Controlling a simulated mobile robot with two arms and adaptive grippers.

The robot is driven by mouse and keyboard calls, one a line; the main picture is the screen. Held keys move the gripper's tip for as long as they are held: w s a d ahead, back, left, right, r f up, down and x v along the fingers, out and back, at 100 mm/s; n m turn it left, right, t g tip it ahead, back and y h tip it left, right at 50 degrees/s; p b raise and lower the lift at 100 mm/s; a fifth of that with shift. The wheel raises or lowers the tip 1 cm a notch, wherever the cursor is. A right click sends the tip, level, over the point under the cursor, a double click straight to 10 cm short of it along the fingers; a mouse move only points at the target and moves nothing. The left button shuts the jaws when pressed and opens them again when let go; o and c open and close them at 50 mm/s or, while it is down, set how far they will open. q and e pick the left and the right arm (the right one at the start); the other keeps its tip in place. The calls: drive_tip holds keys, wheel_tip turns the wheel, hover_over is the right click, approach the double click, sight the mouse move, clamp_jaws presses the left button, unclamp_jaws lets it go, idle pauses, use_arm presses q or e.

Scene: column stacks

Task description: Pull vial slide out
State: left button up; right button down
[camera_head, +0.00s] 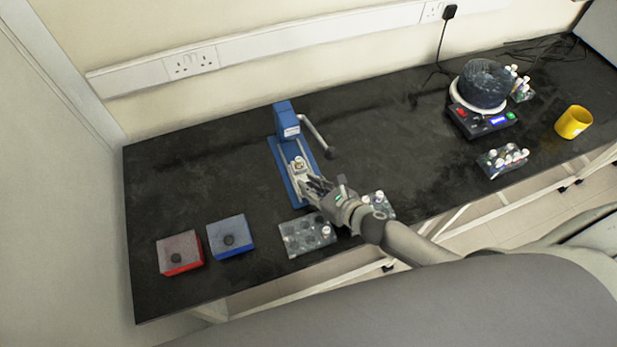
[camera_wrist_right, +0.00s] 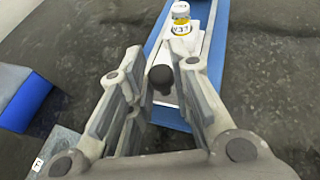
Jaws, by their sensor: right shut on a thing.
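The blue press-like device (camera_head: 285,121) stands near the middle of the bench, with its lever arm angled to the right. The white vial slide (camera_head: 302,173) lies along its blue base (camera_head: 279,163). A white-capped vial with a yellow band (camera_wrist_right: 181,17) stands upright on the slide (camera_wrist_right: 186,42) in the wrist view. My right gripper (camera_head: 316,184) is at the near end of the slide. My left gripper is not in view.
A clear vial rack (camera_head: 295,238) is close below the gripper, with another (camera_head: 386,205) partly behind my wrist. A blue box (camera_head: 231,235) and a red box (camera_head: 180,252) stand at left. A round-topped machine (camera_head: 482,120) and yellow mug (camera_head: 573,122) are at right.

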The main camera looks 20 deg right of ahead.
drive_tip(key=shift+s, duration=0.75)
drive_tip(key=shift+f, duration=0.1)
drive_tip(key=c, duration=1.7)
unclamp_jaws()
drive_tip(key=o, duration=0.4)
drive_tip(key=shift+s, duration=0.1)
drive_tip(key=shift+d, duration=0.1)
drive_tip(key=v, duration=1.2)
